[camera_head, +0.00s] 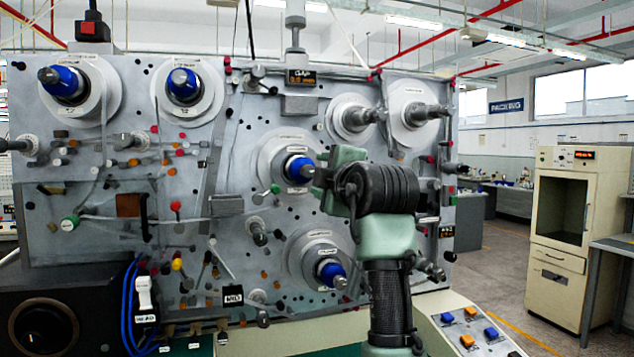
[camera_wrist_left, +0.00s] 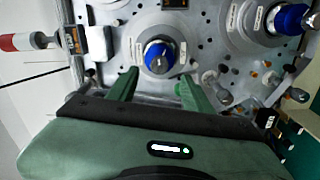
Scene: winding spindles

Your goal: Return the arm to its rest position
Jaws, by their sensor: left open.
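My left gripper (camera_head: 322,182) shows in the head view, right of the middle, with its arm rising from the bottom edge. It is open, and no object shows between its green fingers in the left wrist view (camera_wrist_left: 155,90). Beyond the fingertips is a spindle with a blue collar (camera_wrist_left: 160,57), on a round pale disc. In the head view this middle blue spindle (camera_head: 298,168) is just left of the gripper. A lower blue spindle (camera_head: 331,273) sits below, left of my forearm; it also shows in the wrist view (camera_wrist_left: 288,20). My right gripper is not in view.
The grey machine panel (camera_head: 235,205) carries several knobs, pins and rollers close around the gripper. Two blue spindles (camera_head: 64,82) (camera_head: 184,84) are at upper left. A button console (camera_head: 470,325) is at lower right. Open floor (camera_head: 505,265) and a cream cabinet (camera_head: 570,210) lie right.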

